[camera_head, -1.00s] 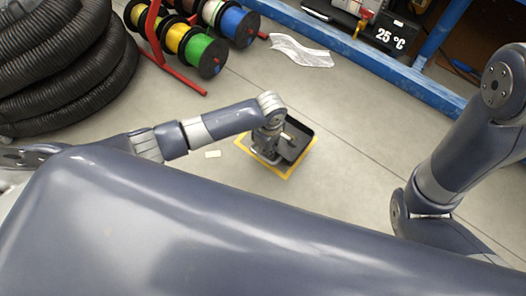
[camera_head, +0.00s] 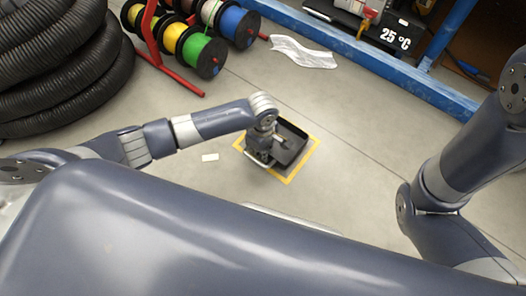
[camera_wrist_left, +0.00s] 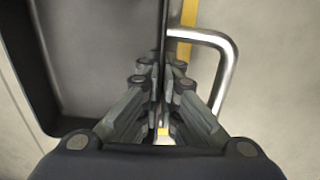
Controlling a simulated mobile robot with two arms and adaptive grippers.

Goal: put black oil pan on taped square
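The black oil pan (camera_head: 290,153) is a dark shallow tray with a metal handle. It sits over the yellow taped square (camera_head: 301,165) on the floor, with tape showing on its right, front and left sides. I cannot tell if the pan touches the floor. My left gripper (camera_wrist_left: 162,100) is shut on the pan's wall in the left wrist view. The pan's inside (camera_wrist_left: 90,50) is to the left and the bent metal handle (camera_wrist_left: 222,60) to the right. My left wrist hides part of the pan in the head view. My right gripper is out of view.
A small white card (camera_head: 210,157) lies left of the square. A red rack of cable spools (camera_head: 203,52), black coiled hose (camera_head: 60,60) and a crumpled clear sheet (camera_head: 302,53) are further back. A blue shelf frame (camera_head: 400,70) bounds the far right. Floor right of the square is clear.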

